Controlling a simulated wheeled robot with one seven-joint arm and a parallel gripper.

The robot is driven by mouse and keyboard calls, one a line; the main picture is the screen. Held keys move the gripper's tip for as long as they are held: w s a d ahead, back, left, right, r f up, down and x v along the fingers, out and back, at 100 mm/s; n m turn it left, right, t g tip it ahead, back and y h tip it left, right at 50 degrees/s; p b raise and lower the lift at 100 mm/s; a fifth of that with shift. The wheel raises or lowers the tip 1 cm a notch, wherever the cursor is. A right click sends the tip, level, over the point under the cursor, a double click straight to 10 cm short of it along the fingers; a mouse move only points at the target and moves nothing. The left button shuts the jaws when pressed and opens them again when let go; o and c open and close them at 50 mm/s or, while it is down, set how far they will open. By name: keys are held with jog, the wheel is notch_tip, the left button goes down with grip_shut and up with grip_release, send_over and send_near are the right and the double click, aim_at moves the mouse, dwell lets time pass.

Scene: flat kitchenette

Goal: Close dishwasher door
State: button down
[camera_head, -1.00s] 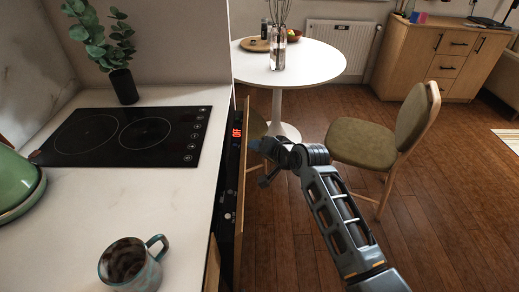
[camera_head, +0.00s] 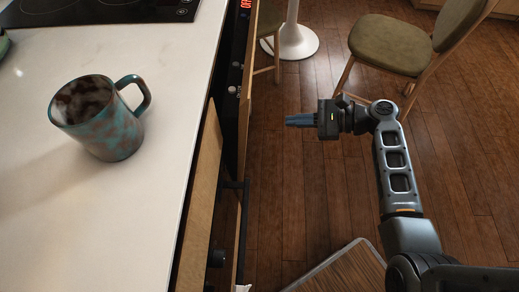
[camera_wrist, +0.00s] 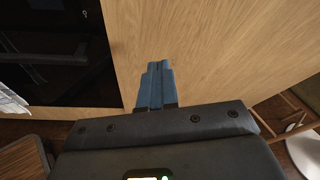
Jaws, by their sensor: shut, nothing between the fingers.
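A light-wood panel (camera_head: 247,85) shows nearly edge-on in the head view, beside the dark appliance front (camera_head: 230,110). I cannot tell for sure whether it is the dishwasher door or how far it stands open. In the wrist view, a broad wood face (camera_wrist: 225,50) fills the middle and right, beyond the fingers. My gripper (camera_head: 288,121) points left at the panel with its blue fingers together and empty, apparently a short gap away. The fingers also show in the wrist view (camera_wrist: 157,68).
A mug (camera_head: 105,125) stands on the white counter (camera_head: 165,60). A dark bar handle (camera_head: 240,188) sticks out below. A chair (camera_head: 390,45) stands behind my arm. A wood-topped, pale-rimmed object (camera_head: 345,272) is low in front. Bare floor (camera_head: 300,190) lies between.

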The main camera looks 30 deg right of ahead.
jog(key=s+f+m+t+y+b, duration=0.1)
jog(key=s+m+y+b, duration=0.25)
jog(key=s, duration=0.35)
jog(key=x, duration=1.3)
jog(key=shift+a+r+n+y, duration=0.15)
jog(key=shift+r+n+y, duration=0.2)
jog(key=shift+y, duration=0.1)
